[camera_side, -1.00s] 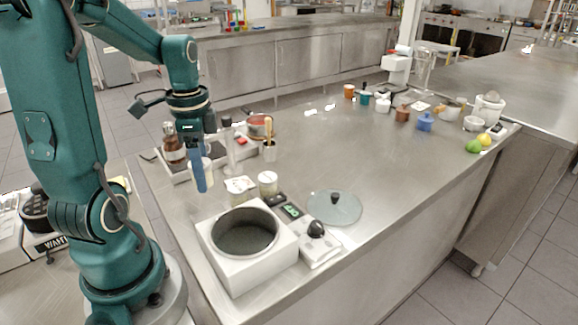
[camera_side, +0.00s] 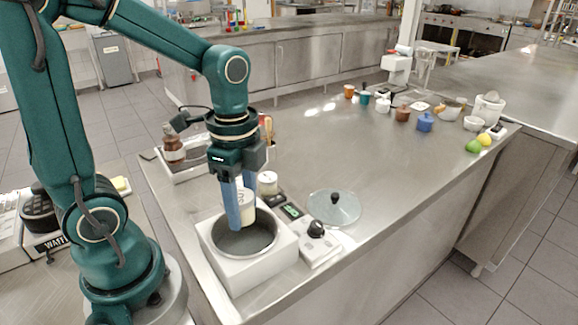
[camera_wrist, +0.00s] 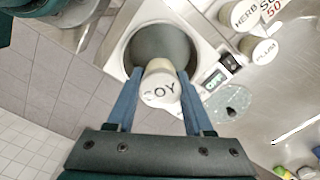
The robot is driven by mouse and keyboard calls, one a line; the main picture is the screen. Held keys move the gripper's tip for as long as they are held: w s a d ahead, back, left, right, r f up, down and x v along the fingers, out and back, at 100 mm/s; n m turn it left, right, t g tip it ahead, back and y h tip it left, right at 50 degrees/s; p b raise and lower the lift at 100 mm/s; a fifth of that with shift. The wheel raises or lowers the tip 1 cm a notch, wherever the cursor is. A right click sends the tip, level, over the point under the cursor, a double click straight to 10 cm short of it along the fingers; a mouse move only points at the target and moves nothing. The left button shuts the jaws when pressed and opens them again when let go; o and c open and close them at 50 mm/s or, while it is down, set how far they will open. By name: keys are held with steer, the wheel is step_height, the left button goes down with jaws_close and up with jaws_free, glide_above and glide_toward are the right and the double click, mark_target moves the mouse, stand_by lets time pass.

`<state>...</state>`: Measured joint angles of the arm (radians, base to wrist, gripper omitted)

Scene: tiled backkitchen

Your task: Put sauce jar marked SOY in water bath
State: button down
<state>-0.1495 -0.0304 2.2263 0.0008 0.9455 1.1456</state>
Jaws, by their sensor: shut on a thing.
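The white jar marked SOY (camera_wrist: 160,92) is upright between the two blue fingers of my gripper (camera_wrist: 157,78), which is shut on it. In the side view my gripper (camera_side: 240,212) holds the jar (camera_side: 249,208) above the round opening of the water bath (camera_side: 228,268), a white box with a dark metal basin. In the wrist view the water bath (camera_wrist: 122,42) lies just beyond the jar, its basin partly covered by it. The side view does not show clearly how far the jar's base is from the rim.
Jars marked HERB (camera_wrist: 244,16) and PLUM (camera_wrist: 262,50) stand beside the bath. A green display (camera_side: 291,211), a black-knobbed control box (camera_side: 320,248) and a glass lid (camera_side: 345,209) lie to its right. A brown bottle (camera_side: 173,148) stands behind. The middle counter is clear.

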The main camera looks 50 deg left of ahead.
mark_target(248, 252)
steer(key=shift+f, duration=3.9)
steer(key=shift+f, duration=0.2)
steer(key=shift+c, duration=1)
jaws_free()
steer(key=shift+o, duration=1)
steer(key=shift+r, duration=5.85)
